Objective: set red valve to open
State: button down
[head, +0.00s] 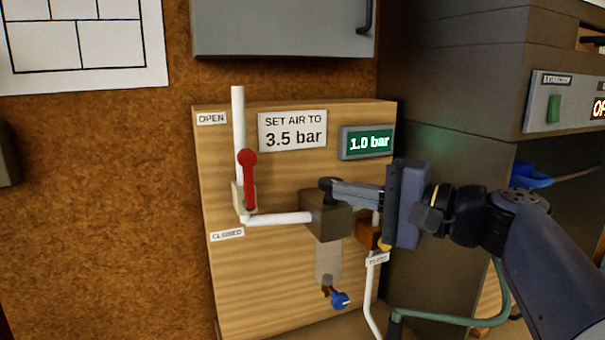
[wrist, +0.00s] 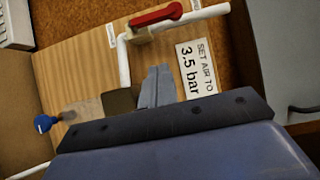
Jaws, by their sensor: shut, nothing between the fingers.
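The red valve lever (head: 249,180) stands nearly upright along the white vertical pipe (head: 239,120). Its rounded end points up, toward the height of the OPEN label (head: 211,118); the CLOSED label (head: 227,235) is lower. The lever also shows at the top of the wrist view (wrist: 157,15). My gripper (head: 335,188) is shut and empty, to the right of the lever and apart from it. Its fingertips are by the dark knob on the regulator block (head: 328,216); I cannot tell whether they touch it. The fingers also show in the wrist view (wrist: 157,82).
A sign (head: 292,131) reads "SET AIR TO 3.5 bar" and the display (head: 368,142) reads 1.0 bar. A blue drain knob (head: 340,300) hangs below the regulator. A grey cabinet (head: 283,28) is above and a dark machine (head: 450,110) stands right.

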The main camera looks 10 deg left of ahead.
aim_at(248, 183)
jog(key=s+a+p+x, duration=0.1)
jog(key=p+x, duration=0.3)
jog(key=x, duration=0.8)
jog(key=shift+s+a+r, duration=0.3)
jog(key=shift+s+r, duration=0.2)
jog(key=shift+s, duration=0.05)
jog(key=shift+s+a+r+n, duration=0.15)
jog(key=shift+s+a+n, duration=0.2)
jog(key=shift+a, duration=0.25)
